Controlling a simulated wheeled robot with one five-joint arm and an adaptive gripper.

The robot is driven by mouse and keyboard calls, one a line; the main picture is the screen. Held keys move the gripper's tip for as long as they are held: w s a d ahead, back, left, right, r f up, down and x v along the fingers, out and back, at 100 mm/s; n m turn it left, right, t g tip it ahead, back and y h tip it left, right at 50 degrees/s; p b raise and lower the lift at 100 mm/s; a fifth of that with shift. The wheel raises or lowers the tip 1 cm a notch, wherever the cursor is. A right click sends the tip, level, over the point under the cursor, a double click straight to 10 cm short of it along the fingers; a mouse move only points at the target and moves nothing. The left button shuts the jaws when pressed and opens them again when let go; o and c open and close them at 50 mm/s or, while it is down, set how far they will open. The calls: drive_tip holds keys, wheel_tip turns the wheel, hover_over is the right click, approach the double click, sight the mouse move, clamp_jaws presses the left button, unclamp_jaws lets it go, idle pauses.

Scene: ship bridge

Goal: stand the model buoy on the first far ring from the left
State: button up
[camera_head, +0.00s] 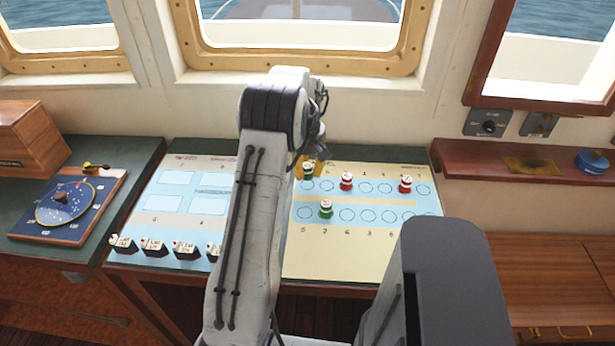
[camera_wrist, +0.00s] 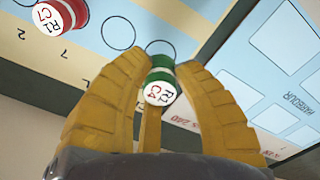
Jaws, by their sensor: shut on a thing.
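The model buoy, green with a white lettered top (camera_wrist: 160,92), is between the yellow fingers of my gripper (camera_wrist: 158,70), which is shut on it. In the head view the held buoy (camera_head: 308,171) is at the far left of the ringed panel, with my gripper (camera_head: 309,162) around it. The first far ring from the left (camera_head: 306,185) shows just in front of the buoy there. In the wrist view part of this ring (camera_wrist: 160,46) shows just beyond the buoy. I cannot tell whether the buoy touches the panel.
A red buoy (camera_head: 346,181) stands on the third far ring, another red one (camera_head: 405,184) farther right. A green buoy (camera_head: 325,209) stands in the near row. The second far ring (camera_head: 326,186) is empty. Several small labelled blocks (camera_head: 153,247) line the left panel's front edge.

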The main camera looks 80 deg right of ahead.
sight(308, 178)
drive_tip(key=shift+f, duration=1.5)
drive_tip(key=shift+f, duration=0.1)
drive_tip(key=shift+f, duration=0.1)
drive_tip(key=o, duration=0.8)
wheel_tip(308, 178, up, 12)
drive_tip(key=shift+r, duration=0.2)
